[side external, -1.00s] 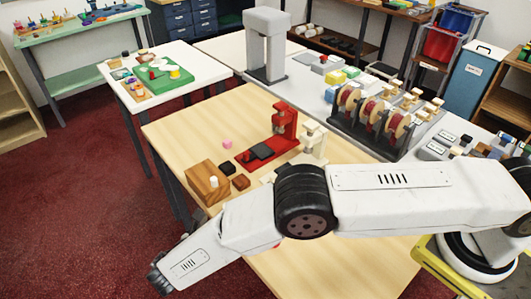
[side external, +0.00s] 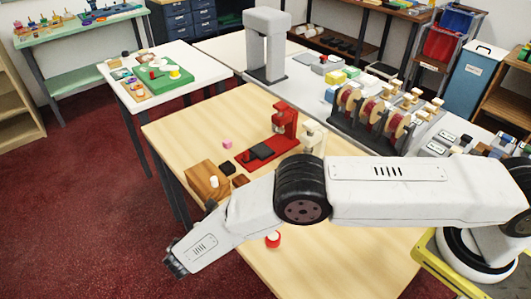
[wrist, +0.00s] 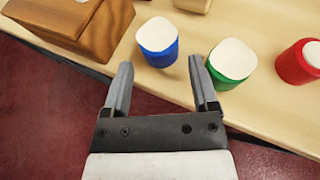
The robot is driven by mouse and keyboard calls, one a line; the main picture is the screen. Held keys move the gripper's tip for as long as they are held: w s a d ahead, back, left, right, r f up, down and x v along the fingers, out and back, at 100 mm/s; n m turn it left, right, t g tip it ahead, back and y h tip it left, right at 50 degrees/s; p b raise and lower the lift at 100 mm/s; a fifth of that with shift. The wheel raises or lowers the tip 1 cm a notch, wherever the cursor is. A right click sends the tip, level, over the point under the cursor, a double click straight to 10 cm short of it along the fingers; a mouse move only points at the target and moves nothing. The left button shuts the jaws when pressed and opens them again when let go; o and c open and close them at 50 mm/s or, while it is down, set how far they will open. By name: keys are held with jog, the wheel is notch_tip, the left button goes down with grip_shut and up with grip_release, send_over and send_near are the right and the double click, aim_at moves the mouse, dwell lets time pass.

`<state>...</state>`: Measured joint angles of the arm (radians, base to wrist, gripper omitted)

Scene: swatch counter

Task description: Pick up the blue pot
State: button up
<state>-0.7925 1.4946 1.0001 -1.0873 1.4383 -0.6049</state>
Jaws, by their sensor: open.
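The blue pot (wrist: 158,44) shows in the wrist view, a small blue cup with a white top, standing upright near the edge of the wooden table. My gripper (wrist: 158,75) is open and empty, its two fingers apart. The blue pot is just ahead of the fingertips, roughly between their lines and not touched, as far as I can see. In the side view my gripper (side external: 176,268) hangs past the table's near left edge, and my arm hides the blue pot.
A green pot (wrist: 231,62) stands right beside my right finger. A red pot (wrist: 299,63) is farther right; it also shows in the side view (side external: 273,240). A wooden block (wrist: 85,28) is left of the blue pot. Red carpet lies below the table edge.

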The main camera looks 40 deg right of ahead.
jog(key=shift+x, duration=1.4)
grip_shut()
jog(key=shift+r, duration=0.15)
jog(key=shift+r, duration=1.55)
jog(key=s+r, duration=0.1)
jog(key=r, duration=0.1)
jog(key=s+d+r, duration=0.1)
jog(key=s, duration=0.1)
jog(key=s+r, duration=0.1)
jog(key=r, duration=0.1)
jog(key=shift+s+d+r, duration=0.3)
jog(key=shift+d+r, duration=0.05)
jog(key=s+d+r, duration=0.3)
jog(key=s+r, duration=0.1)
jog(key=s, duration=0.4)
jog(key=shift+s, duration=0.25)
